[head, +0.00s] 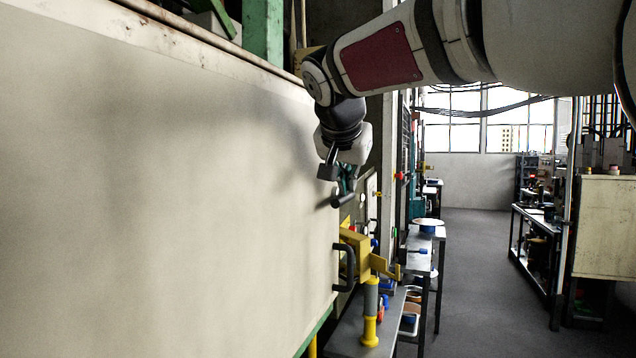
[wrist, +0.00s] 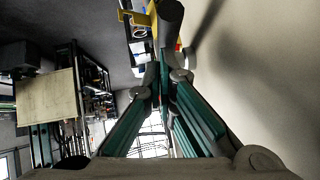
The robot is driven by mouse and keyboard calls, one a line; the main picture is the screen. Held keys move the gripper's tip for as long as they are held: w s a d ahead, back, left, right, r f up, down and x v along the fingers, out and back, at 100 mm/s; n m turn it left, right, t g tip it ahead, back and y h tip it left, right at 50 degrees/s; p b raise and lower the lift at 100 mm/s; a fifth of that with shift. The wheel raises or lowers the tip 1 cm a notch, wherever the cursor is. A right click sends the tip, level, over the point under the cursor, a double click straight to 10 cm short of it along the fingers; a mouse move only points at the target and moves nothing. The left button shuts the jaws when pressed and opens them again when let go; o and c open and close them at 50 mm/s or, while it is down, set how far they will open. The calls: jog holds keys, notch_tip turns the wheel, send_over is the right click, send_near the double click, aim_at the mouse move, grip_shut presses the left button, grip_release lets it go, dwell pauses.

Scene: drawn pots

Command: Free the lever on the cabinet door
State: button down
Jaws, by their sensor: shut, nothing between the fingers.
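The large cream cabinet door (head: 170,190) fills the left of the head view and the right side of the wrist view (wrist: 260,70). A dark grey lever (head: 338,200) with a rounded end stands out near the door's right edge. The lever also shows in the wrist view as a grey bar (wrist: 169,28) across the fingertips. My gripper (head: 347,184) is shut and empty, its teal fingers meeting (wrist: 165,80) right by the lever. I cannot tell whether they touch it. The lever's mount is hidden behind my gripper.
A black pull handle (head: 347,268) is on the door edge below, beside a yellow bracket (head: 358,243) and a yellow-and-grey post (head: 371,312). A low bench (head: 350,335) runs beyond the door. The aisle floor (head: 475,270) to the right is clear.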

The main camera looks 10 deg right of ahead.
aim_at(347, 198)
jog(key=shift+a+f+b, duration=0.1)
jog(key=shift+f+b, duration=0.2)
jog(key=shift+b, duration=0.8)
jog(key=f+t+h+b, duration=0.1)
jog(key=b, duration=0.5)
jog(key=shift+s+a+f+t, duration=0.1)
jog(key=shift+f+t, duration=0.2)
jog(key=shift+t, duration=0.1)
jog(key=b, duration=0.3)
jog(key=f+t+h+b, duration=0.1)
jog(key=b, duration=0.3)
jog(key=shift+s+f+t, duration=0.15)
jog(key=shift+s+t, duration=0.05)
jog(key=shift+t, duration=0.1)
notch_tip(347, 198, down, 6)
jog(key=w+n+t+h+b, duration=0.1)
jog(key=t+b, duration=0.3)
jog(key=b, duration=2.1)
jog(key=shift+w+d+t+h+b, duration=0.15)
jog(key=shift+d+t+h+b, duration=0.25)
jog(key=shift+h, duration=0.3)
jog(key=shift+w+d+f, duration=0.1)
jog(key=shift+w+f, duration=0.05)
